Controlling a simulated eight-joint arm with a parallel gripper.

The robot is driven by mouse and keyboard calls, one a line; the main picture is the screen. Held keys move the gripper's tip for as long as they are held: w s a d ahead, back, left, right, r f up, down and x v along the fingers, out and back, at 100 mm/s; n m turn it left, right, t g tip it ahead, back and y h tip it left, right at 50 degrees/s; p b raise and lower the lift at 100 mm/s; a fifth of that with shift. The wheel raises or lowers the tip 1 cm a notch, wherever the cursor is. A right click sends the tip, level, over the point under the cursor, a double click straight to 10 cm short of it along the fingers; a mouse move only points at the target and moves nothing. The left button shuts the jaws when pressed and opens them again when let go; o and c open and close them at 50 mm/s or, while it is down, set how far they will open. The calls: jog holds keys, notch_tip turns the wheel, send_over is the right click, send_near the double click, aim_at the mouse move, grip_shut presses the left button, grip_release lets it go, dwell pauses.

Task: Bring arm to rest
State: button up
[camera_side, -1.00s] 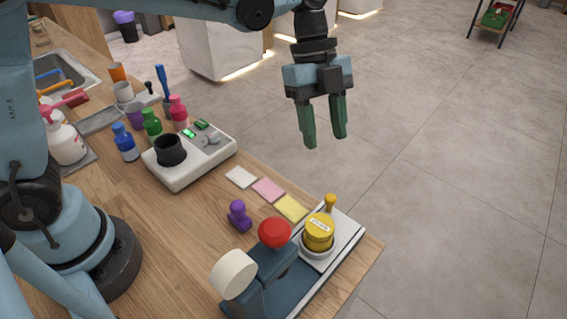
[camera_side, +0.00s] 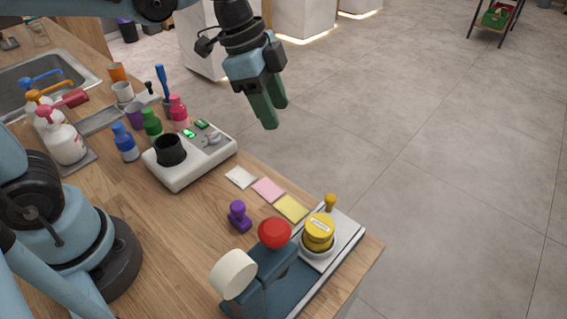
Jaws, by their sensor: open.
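My gripper (camera_side: 269,109) hangs in the air at the upper middle of the side view, its green fingers pointing down. It is open and holds nothing that I can see. It appears behind the white device (camera_side: 190,165) with the black cup and the coloured cards, apart from everything on the counter (camera_side: 185,220).
A press (camera_side: 262,268) with a red knob and a yellow-lidded jar (camera_side: 319,232) stand at the counter's near right end. A purple stamp (camera_side: 238,216), coloured bottles (camera_side: 125,142), a soap dispenser (camera_side: 64,140) and a sink (camera_side: 45,75) line the counter. Floor lies beyond its edge.

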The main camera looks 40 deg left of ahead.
jog(key=s+a+f+n+t+y, duration=0.2)
jog(key=s+a+n+t, duration=0.3)
jog(key=a+n, duration=0.5)
jog(key=shift+s+f+n+y, duration=0.4)
jog(key=shift+s+f+n, duration=0.2)
jog(key=shift+n, duration=0.9)
